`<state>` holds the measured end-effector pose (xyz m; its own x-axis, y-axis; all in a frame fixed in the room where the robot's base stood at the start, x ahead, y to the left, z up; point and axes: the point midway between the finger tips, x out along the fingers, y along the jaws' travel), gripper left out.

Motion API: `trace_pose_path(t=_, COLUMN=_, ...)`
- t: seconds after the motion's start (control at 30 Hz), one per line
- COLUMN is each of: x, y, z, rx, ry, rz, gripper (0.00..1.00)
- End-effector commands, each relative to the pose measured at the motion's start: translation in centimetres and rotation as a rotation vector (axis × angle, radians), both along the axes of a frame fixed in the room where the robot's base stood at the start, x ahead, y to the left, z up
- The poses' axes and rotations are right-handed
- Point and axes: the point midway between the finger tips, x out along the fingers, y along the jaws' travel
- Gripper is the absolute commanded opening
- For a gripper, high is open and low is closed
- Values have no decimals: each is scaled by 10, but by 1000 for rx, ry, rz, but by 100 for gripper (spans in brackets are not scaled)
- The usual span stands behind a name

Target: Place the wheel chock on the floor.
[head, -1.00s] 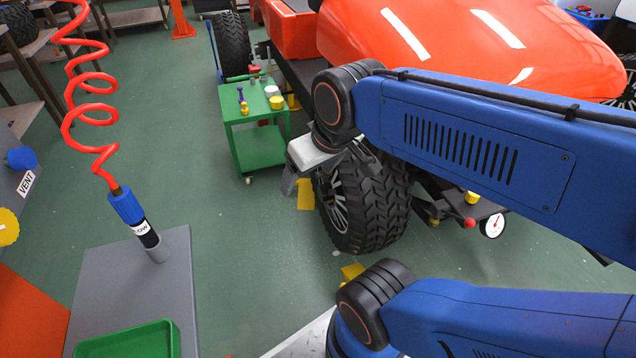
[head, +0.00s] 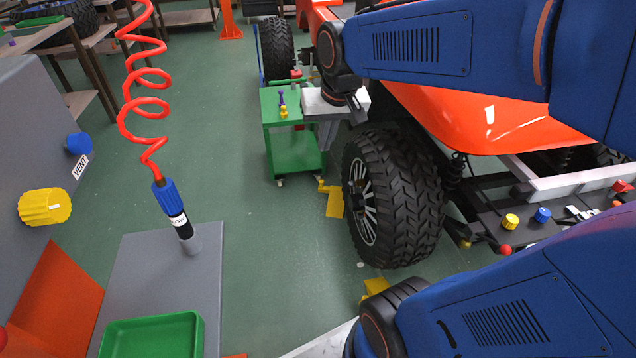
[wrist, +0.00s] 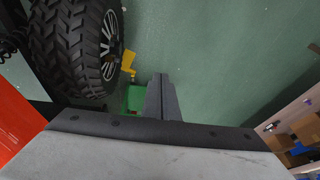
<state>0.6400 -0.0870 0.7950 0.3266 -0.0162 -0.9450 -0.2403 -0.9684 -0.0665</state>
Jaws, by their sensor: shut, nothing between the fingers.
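One yellow wheel chock (head: 334,204) lies on the green floor at the far side of the big black front wheel (head: 400,205). It also shows in the wrist view (wrist: 128,64), beside the wheel's rim. A second yellow chock (head: 375,286) is on the floor at the wheel's near side, partly hidden by my arm. I cannot tell whether either touches the tyre. My gripper (head: 325,140) is up above the far chock, next to the tyre's top and in front of the green cart. In the wrist view its fingers (wrist: 160,97) are together and empty.
A green cart (head: 297,150) with small tools stands behind my gripper. The orange vehicle (head: 490,110) fills the right. A grey stand (head: 130,275) with a green tray (head: 150,335) and a red coiled hose (head: 145,105) are at left. The floor between is clear.

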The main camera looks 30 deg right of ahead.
Motion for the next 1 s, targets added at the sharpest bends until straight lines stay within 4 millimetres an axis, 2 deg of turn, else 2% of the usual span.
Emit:
trace_pose_path(t=0.03, x=16, y=-3, z=-1, rx=6, ry=10, rz=-20, gripper=0)
trace_pose_path(t=0.23, x=74, y=-13, z=-7, rx=30, ry=35, rz=-108, gripper=0)
trace_pose_path(t=0.53, x=160, y=-33, z=-32, rx=63, ry=74, rz=-238, gripper=0)
trace_pose_path(t=0.77, x=225, y=-51, z=-65, rx=86, ry=105, rz=-339, gripper=0)
trace_pose_path(t=1.0, x=288, y=-72, z=-111, rx=109, ry=135, rz=-447, gripper=0)
